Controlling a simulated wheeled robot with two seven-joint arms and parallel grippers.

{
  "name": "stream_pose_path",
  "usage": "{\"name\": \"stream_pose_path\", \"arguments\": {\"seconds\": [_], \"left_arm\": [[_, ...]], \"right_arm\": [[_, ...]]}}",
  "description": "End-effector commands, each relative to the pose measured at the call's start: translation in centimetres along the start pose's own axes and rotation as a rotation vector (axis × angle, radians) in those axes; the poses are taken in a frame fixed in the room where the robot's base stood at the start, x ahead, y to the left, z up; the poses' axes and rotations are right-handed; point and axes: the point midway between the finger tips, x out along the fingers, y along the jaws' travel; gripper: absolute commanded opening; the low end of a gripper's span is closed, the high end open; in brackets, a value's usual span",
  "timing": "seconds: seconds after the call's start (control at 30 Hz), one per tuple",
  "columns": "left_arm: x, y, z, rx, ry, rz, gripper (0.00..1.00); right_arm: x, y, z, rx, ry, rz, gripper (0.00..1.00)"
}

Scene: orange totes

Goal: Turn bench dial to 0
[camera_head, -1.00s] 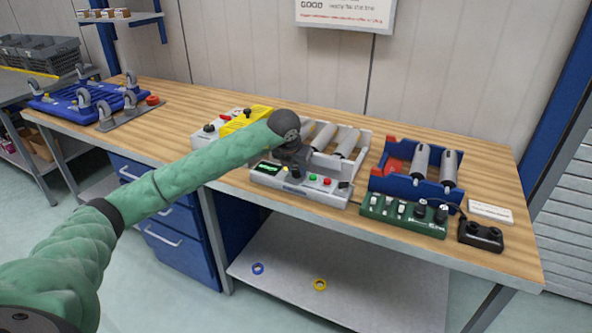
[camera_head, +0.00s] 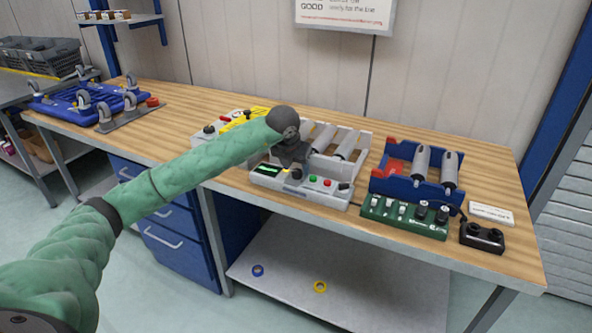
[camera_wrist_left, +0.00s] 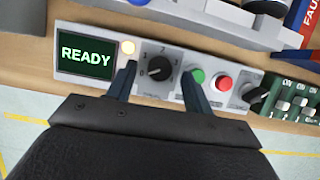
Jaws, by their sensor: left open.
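The bench dial (camera_wrist_left: 160,68) is a black round knob on a grey panel with a numbered scale. In the left wrist view its pale mark points to the lower left, near a figure that looks like 0. In the head view the dial (camera_head: 297,173) shows on the front of the light-grey control box (camera_head: 325,196). My left gripper (camera_wrist_left: 158,77) is open, one dark finger on each side of the dial in the wrist view, with gaps between. In the head view my left gripper (camera_head: 290,157) is just above and behind the dial. My right gripper is out of view.
Beside the dial are a READY screen (camera_wrist_left: 86,54), a lit lamp (camera_wrist_left: 127,47), a green button (camera_wrist_left: 197,76) and a red button (camera_wrist_left: 224,83). A green switch box (camera_head: 403,216) and blue roller stand (camera_head: 410,187) stand to the right. A yellow block (camera_head: 240,117) lies behind my arm.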

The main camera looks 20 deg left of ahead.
Motion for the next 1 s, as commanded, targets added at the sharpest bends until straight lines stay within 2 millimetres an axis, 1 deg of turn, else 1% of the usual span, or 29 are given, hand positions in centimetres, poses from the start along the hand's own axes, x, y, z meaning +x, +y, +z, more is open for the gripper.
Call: {"name": "stream_pose_path", "arguments": {"seconds": [0.03,0.2,0.3,0.4,0.57,1.0], "left_arm": [[-0.7,0.1,0.0,0.0,-0.004,0.0,0.51],[-3.4,0.1,0.0,-0.001,-0.004,0.0,0.51],[-4.7,0.1,0.1,0.0,-0.003,0.0,0.51],[-5.5,0.1,0.0,0.0,-0.001,0.0,0.51],[-6.0,0.1,0.0,-0.001,0.0,0.0,0.51],[-6.1,0.1,0.0,0.001,0.0,0.0,0.51]], "right_arm": [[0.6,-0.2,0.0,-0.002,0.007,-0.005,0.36],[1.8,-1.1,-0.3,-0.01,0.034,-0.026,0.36],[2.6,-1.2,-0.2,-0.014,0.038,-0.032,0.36],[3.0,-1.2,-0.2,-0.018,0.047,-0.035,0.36],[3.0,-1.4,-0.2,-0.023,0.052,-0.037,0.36],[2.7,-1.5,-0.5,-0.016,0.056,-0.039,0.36]]}}
